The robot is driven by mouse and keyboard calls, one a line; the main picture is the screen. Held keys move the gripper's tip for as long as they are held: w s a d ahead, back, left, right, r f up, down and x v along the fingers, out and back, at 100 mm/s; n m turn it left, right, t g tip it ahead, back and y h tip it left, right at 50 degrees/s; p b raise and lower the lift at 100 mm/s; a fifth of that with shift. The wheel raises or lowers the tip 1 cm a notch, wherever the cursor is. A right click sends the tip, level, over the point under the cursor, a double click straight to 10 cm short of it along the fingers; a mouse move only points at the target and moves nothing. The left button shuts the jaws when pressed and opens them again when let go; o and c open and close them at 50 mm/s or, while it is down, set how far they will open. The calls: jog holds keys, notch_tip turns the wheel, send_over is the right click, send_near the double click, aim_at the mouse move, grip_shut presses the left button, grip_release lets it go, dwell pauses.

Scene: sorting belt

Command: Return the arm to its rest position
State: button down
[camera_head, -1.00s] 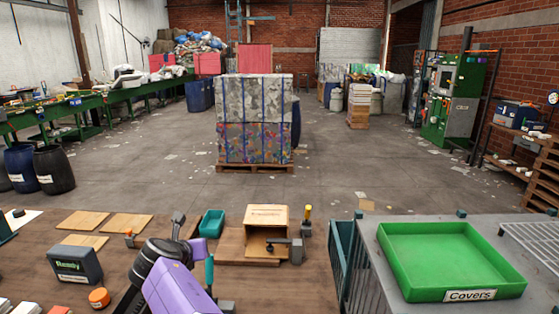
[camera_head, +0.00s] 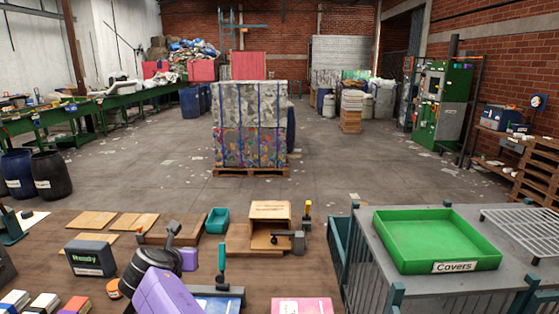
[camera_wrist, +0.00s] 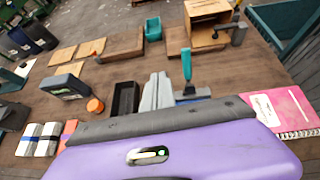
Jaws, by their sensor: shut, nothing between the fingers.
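My arm's purple link (camera_head: 168,292) rises from the bottom edge of the head view, over the workbench (camera_head: 255,287). My gripper (camera_head: 173,232) is at its upper end, with dark grey parts and short grey fingers. The fingers are shut and empty. In the wrist view the shut grey fingers (camera_wrist: 157,91) show beyond a purple housing, above the brown bench and left of a clamp with a teal handle (camera_wrist: 187,65). I cannot tell their exact height above the bench.
A black box labelled "Ready" (camera_head: 91,258) and an orange lid (camera_head: 113,288) lie left of my arm. A wooden box (camera_head: 270,226) and teal bin (camera_head: 217,220) stand behind. A pink notebook (camera_head: 302,306) lies right. A green "Covers" tray (camera_head: 437,258) is farther right.

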jog(key=a+r+m+y, duration=0.3)
jog(key=a+r, duration=0.2)
jog(key=a, duration=0.1)
jog(key=s+a+f+m+t+y, duration=0.1)
jog(key=s+a+f+m+y, duration=0.25)
jog(key=s+m, duration=0.25)
jog(key=s+d+f+m+t+b, duration=0.1)
jog(key=s+d+f+m, duration=0.3)
jog(key=s+d+m, duration=0.45)
jog(key=s+d+f+m+t+b, duration=0.2)
jog(key=s+d+f+m, duration=0.3)
jog(key=s+d, duration=0.65)
jog(key=s+d+f+m+t+b, duration=0.1)
jog(key=s+d+f+m, duration=0.45)
jog(key=d, duration=0.75)
jog(key=s+d+r+m+g+h+b, duration=0.1)
jog(key=s+d+m+h, duration=0.2)
jog(key=s+d, duration=0.8)
jog(key=s+d+r+m+h+b, duration=0.1)
jog(key=s+d+m+h, duration=0.3)
jog(key=s+d, duration=0.6)
jog(key=s+m+b, duration=0.1)
jog(key=s, duration=0.5)
jog(key=shift+s+d+r+m+g, duration=0.15)
jog(key=shift+s+d+m+g, duration=0.15)
jog(key=shift+d+m+g, duration=0.1)
